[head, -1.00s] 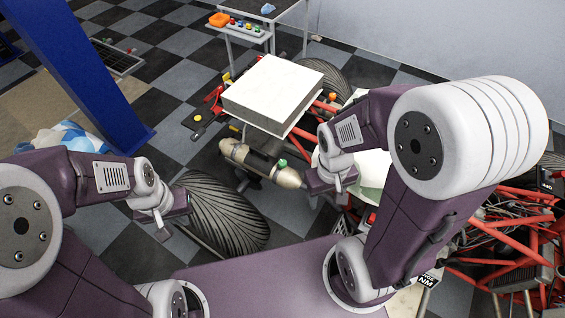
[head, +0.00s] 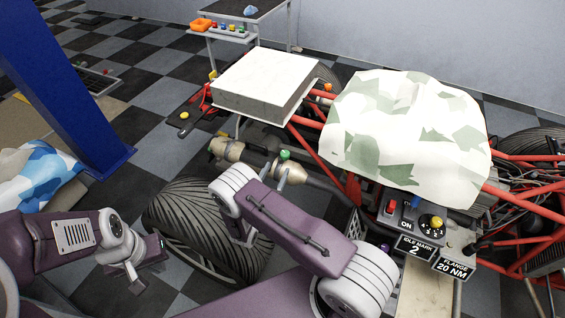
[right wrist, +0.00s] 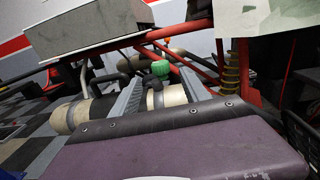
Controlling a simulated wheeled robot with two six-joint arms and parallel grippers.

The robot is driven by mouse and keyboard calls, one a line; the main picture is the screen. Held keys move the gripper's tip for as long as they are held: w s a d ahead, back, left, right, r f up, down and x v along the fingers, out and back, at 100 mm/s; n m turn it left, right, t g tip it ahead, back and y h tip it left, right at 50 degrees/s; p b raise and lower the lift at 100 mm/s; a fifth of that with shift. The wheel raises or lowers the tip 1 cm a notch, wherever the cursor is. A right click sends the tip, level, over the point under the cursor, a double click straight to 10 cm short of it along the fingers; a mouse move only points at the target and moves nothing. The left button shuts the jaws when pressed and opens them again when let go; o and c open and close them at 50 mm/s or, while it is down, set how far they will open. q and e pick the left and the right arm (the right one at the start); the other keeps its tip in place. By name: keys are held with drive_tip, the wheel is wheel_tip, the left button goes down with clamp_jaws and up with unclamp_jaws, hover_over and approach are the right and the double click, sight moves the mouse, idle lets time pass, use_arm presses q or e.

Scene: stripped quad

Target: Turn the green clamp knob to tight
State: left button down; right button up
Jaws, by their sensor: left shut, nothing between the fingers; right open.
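The green clamp knob (head: 285,155) sits on top of a beige cylindrical pipe (head: 232,151) beside the large tire. In the right wrist view the knob (right wrist: 160,68) shows between and just beyond the tips of my right gripper (right wrist: 158,88). Its two grey fingers are spread open and point at the knob and the pipe, with nothing held. In the head view my right gripper (head: 277,174) is partly hidden by its own arm, just in front of the knob. I cannot tell whether it touches the knob. My left gripper (head: 148,262) is shut and empty at the lower left, away from the knob.
A white box (head: 262,85) rests on the red frame behind the knob. A camouflage cover (head: 405,135) lies to the right. A control panel (head: 412,222) has a red switch and yellow dial. The big tire (head: 185,215) is close to my arms.

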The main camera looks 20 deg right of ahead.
sight(283, 157)
drive_tip(key=b+x, duration=0.1)
drive_tip(key=x, duration=0.7)
drive_tip(key=shift+w+d+r, duration=0.15)
drive_tip(key=shift+w+d, duration=0.2)
drive_tip(key=shift+w, duration=0.1)
drive_tip(key=shift+b, duration=0.3)
clamp_jaws()
